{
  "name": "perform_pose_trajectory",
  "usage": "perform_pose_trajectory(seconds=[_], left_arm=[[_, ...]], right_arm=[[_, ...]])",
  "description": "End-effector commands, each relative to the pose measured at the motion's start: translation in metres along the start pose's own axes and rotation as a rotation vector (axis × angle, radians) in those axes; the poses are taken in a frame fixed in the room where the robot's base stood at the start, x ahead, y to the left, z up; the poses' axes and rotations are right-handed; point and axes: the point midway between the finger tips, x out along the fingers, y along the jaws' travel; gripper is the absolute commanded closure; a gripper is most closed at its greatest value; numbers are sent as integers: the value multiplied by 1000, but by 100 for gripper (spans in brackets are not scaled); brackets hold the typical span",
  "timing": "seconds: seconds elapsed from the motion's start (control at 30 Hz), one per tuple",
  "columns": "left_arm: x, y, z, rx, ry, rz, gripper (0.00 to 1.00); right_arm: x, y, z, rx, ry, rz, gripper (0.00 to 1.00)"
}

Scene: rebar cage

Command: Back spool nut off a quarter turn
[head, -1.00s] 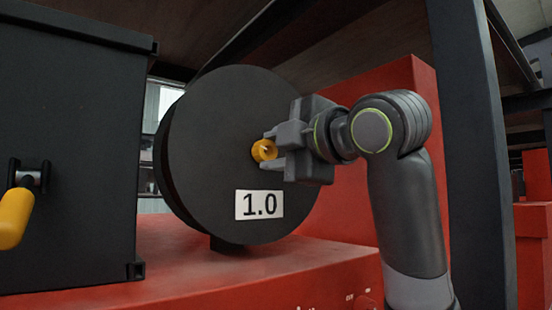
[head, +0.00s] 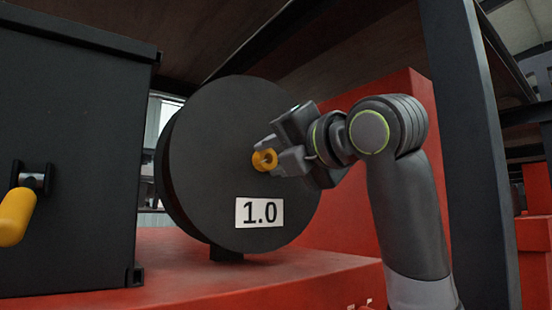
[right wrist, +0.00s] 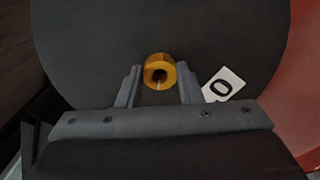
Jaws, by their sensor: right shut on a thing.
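The spool nut (head: 264,160) is a yellow ring at the middle of the dark round spool (head: 215,190), which carries a white "1.0" label (head: 259,212). My right gripper (head: 272,156) reaches in from the right, rolled at a tilt, with its fingers on either side of the nut and shut on it. In the right wrist view the nut (right wrist: 158,64) sits between the two fingertips, its dark central hole facing the camera. My left gripper is not in view.
A dark cabinet (head: 70,160) with a yellow-handled lever (head: 17,210) stands at the left. The spool stands over a red base (head: 200,290). A dark upright post (head: 465,150) is close behind my right arm. A brown panel hangs overhead.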

Motion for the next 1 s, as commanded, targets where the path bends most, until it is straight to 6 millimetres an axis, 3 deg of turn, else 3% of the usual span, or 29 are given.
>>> perform_pose_trajectory(seconds=[0.67,0.7,0.87,1.0], left_arm=[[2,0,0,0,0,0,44],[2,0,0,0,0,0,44],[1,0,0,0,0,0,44],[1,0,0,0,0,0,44]], right_arm=[[1,-3,-3,-66,9,-7,90],[1,-3,-3,-66,9,-7,66],[1,-2,-2,-66,7,-5,46],[1,-2,-1,-66,5,-4,46]])
